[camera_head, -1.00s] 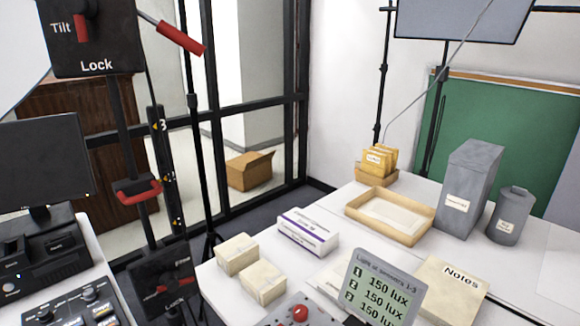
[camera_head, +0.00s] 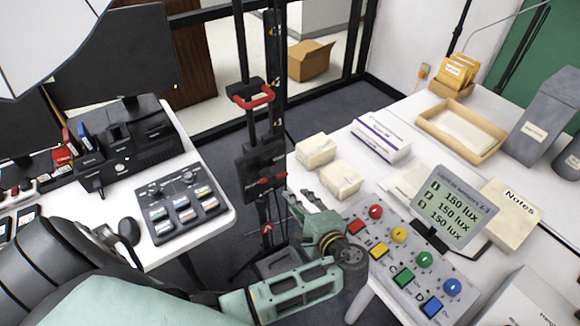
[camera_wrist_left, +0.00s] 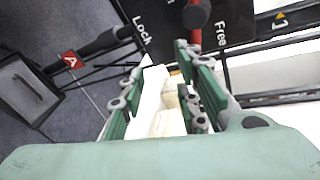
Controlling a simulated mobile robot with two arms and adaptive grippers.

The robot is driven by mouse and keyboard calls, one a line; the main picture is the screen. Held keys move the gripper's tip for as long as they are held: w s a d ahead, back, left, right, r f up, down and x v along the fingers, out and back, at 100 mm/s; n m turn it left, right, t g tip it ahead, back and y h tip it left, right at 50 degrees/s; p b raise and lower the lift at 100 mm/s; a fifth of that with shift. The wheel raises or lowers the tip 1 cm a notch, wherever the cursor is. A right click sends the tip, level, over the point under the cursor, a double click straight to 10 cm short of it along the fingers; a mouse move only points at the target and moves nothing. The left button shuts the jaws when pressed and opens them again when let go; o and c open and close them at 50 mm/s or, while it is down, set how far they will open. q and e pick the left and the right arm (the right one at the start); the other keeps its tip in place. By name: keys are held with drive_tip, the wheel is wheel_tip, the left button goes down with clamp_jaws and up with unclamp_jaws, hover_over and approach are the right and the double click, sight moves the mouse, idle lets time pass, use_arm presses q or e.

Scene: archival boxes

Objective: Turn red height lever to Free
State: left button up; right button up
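The red height lever (camera_head: 271,181) is at the lower part of a black plate (camera_head: 262,160) on the upright stand. In the left wrist view the lever (camera_wrist_left: 196,14) is cut by the top edge, between the words Lock and Free on the plate (camera_wrist_left: 240,20); its exact setting is unclear. My left gripper (camera_head: 301,196) is just right of and below the plate, apart from it in the head view. In the left wrist view its fingers (camera_wrist_left: 158,68) are spread with no object gripped. My right gripper is not in view.
The right table carries cream boxes (camera_head: 341,180), a panel of coloured buttons (camera_head: 405,265) and a lux display (camera_head: 452,205). A control box (camera_head: 183,205) sits on the left table. Floor shows between the tables.

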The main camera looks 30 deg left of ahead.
sight(283, 176)
use_arm(q)
wheel_tip(283, 176, up, 5)
drive_tip(key=y, duration=0.1)
drive_tip(key=shift+n, duration=0.4)
drive_tip(key=p+x, duration=0.1)
drive_tip(key=x, duration=0.5)
drive_tip(key=shift+w+a+r+p, duration=0.1)
drive_tip(key=shift+a+p, duration=0.25)
drive_tip(key=shift+w+a, duration=0.15)
drive_tip(key=shift+a, duration=0.1)
drive_tip(key=shift+w+a, duration=0.1)
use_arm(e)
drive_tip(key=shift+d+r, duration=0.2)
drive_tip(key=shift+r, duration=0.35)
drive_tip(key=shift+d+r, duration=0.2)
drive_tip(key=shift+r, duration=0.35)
use_arm(q)
drive_tip(key=shift+c, duration=0.2)
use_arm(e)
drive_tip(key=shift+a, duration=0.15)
